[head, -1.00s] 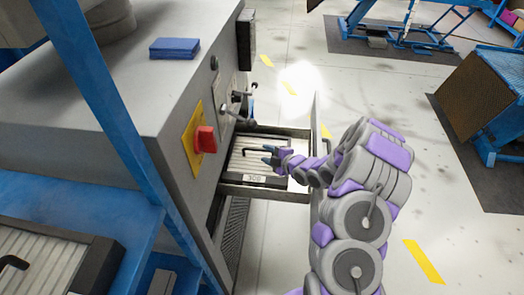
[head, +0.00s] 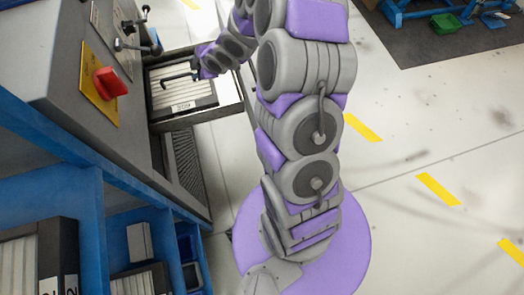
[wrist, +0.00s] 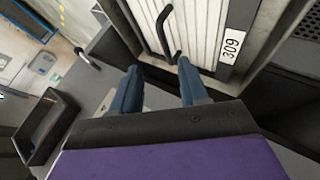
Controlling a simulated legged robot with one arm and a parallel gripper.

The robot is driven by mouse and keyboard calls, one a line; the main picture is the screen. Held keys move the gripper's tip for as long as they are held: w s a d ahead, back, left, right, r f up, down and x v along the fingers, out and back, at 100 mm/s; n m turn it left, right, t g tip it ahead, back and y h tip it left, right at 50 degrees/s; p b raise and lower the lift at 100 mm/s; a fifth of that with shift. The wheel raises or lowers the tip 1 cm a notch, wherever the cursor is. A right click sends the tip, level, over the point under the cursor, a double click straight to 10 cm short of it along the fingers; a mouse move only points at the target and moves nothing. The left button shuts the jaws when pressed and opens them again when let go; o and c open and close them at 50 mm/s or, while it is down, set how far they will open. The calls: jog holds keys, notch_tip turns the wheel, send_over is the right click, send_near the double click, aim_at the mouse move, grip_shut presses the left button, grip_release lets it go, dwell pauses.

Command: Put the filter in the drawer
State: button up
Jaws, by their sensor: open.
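A white pleated filter (head: 180,95) with a black frame, black handle and number label lies in the pulled-out drawer (head: 182,121) of the grey machine. In the wrist view the filter (wrist: 202,22) fills the top, its label reading 309 and its bent black handle near the middle. My gripper (head: 197,72) is at the filter's far right side by the handle's end. In the wrist view its two blue fingers (wrist: 158,68) are spread apart, with nothing between them, just short of the handle. The gripper's fingers are small and partly hidden in the head view.
A blue shelf (head: 80,190) at the left holds another filter (head: 28,270) with a black frame, and a further one (head: 140,283) lower down. A red knob (head: 110,82) and black levers project from the machine. Open floor (head: 420,150) lies to the right.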

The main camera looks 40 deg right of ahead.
jog(key=s+r+m+g+h, duration=0.2)
jog(key=s+r+m+g, duration=0.3)
jog(key=s, duration=0.6)
jog(key=s+r+m+g+h, duration=0.1)
jog(key=s+r+m+h, duration=0.15)
jog(key=s+r, duration=0.55)
jog(key=s+a+r+m+g, duration=0.1)
jog(key=s+a+m+g, duration=0.1)
jog(key=s, duration=1)
jog(key=s+a+r+m+g+y, duration=0.1)
jog(key=s+m, duration=0.4)
jog(key=s, duration=0.8)
jog(key=shift+a+r+g, duration=0.7)
jog(key=shift+w+m+y, duration=0.1)
jog(key=shift+m+y, duration=0.15)
